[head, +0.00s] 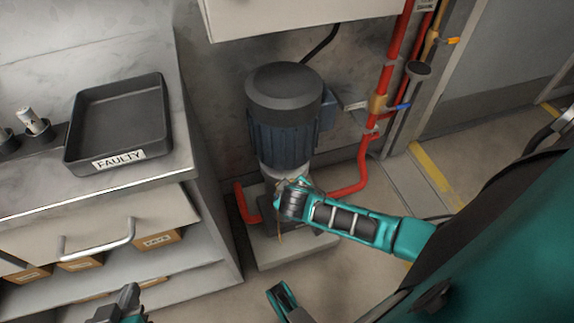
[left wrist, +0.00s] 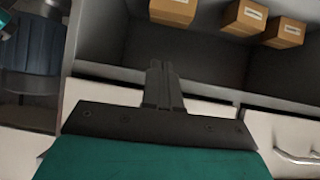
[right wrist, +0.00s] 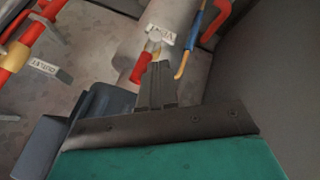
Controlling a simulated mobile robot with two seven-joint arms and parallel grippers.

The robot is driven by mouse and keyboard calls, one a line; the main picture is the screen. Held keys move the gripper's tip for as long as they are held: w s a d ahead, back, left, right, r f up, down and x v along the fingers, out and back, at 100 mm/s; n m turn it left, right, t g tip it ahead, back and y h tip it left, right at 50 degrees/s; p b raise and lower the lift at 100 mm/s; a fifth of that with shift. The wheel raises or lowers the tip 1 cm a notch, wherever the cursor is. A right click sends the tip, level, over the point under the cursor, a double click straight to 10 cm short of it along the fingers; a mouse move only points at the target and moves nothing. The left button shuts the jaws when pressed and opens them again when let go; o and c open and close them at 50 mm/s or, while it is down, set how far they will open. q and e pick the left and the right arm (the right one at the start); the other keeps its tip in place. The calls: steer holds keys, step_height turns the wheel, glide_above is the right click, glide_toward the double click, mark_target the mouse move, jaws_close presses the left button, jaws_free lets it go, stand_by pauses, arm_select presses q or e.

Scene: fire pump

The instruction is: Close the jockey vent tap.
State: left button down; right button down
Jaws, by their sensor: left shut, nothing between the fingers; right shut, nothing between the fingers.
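The blue-grey pump motor (head: 284,115) stands on a plinth in the head view. In the right wrist view, a tag that seems to read VENT (right wrist: 161,38) hangs by a small metal fitting. A short red part (right wrist: 142,67), possibly the vent tap's lever, sits just below it. My right gripper (right wrist: 157,68) is shut and empty, its tips close beside the red part; I cannot tell whether they touch. In the head view my right wrist hides the tap. My left gripper (head: 130,292) is shut and empty by the shelves; its fingers (left wrist: 158,68) also show in the left wrist view.
An OUTLET tag (right wrist: 47,68) and a yellow pipe with a blue part (right wrist: 186,58) flank the right gripper. Red pipes (head: 392,60) rise right of the pump. A worktop carries a FAULTY tray (head: 165,135). Boxes (left wrist: 245,17) sit on the shelves below.

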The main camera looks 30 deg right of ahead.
steer(key=shift+w+d, duration=0.15)
steer(key=shift+d, duration=0.15)
steer(key=shift+r, duration=0.1)
steer(key=shift+d+y+p, duration=0.25)
steer(key=shift+y+p, duration=0.05)
steer(key=shift+p, duration=0.05)
